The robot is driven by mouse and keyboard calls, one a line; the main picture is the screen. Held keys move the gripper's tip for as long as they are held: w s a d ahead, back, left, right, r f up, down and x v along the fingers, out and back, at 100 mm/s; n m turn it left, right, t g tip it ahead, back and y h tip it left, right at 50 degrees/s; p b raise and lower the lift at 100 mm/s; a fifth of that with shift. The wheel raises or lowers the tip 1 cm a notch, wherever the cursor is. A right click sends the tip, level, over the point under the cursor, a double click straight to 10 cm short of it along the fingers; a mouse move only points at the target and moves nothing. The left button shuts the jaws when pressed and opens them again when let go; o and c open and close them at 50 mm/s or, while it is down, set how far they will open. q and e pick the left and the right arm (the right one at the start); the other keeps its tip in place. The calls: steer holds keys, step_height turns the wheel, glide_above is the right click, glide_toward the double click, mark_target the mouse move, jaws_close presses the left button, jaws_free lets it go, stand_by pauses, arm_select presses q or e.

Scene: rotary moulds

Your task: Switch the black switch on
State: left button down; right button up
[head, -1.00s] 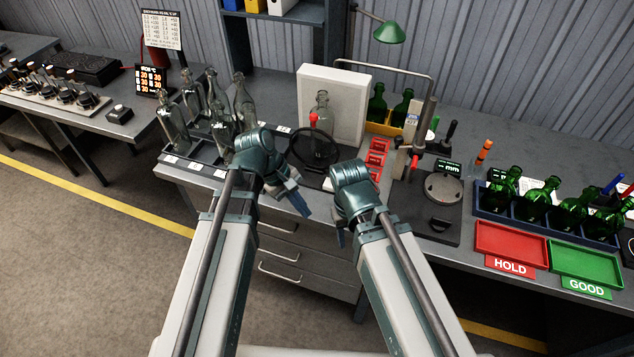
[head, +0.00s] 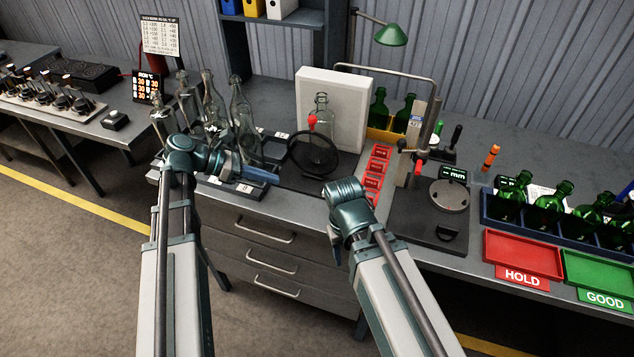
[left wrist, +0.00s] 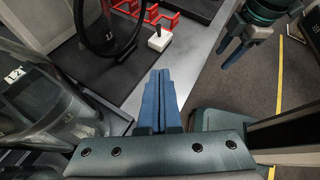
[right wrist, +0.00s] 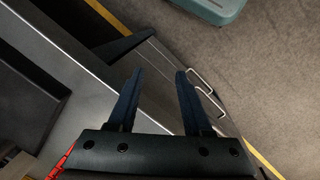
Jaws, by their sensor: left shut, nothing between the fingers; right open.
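A small black box with a pale top (head: 115,120) sits on the left table, far from both grippers. I cannot tell which of the two is the black switch. My left gripper (head: 276,178) is shut and empty over the bench's front edge, pointing right; its fingers also show in the left wrist view (left wrist: 160,74). My right gripper (right wrist: 157,75) is open and empty in front of the bench; its arm hides it partly in the head view.
A black ring (head: 313,153) with a red knob stands before a white panel (head: 361,110). Clear bottles (head: 246,125) stand close to my left gripper. Red tray (head: 523,250) and green tray (head: 604,268) lie right. Drawers (head: 265,230) are below the bench.

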arm_select(q)
steer(key=b+x, duration=0.5)
steer(key=x, duration=0.4)
steer(key=shift+d+f, duration=0.2)
steer(key=shift+f, duration=0.2)
steer(key=shift+w+d+r+p, duration=0.2)
steer(key=shift+d, duration=0.4)
steer(key=shift+w+d+r+p, duration=0.15)
steer(key=shift+d+r+p, duration=0.1)
steer(key=shift+d, duration=0.3)
steer(key=shift+w+d+r, duration=0.1)
steer(key=shift+w+d, duration=0.05)
steer(key=shift+d, duration=0.3)
steer(key=shift+w+d+r, duration=0.1)
steer(key=shift+d, duration=0.35)
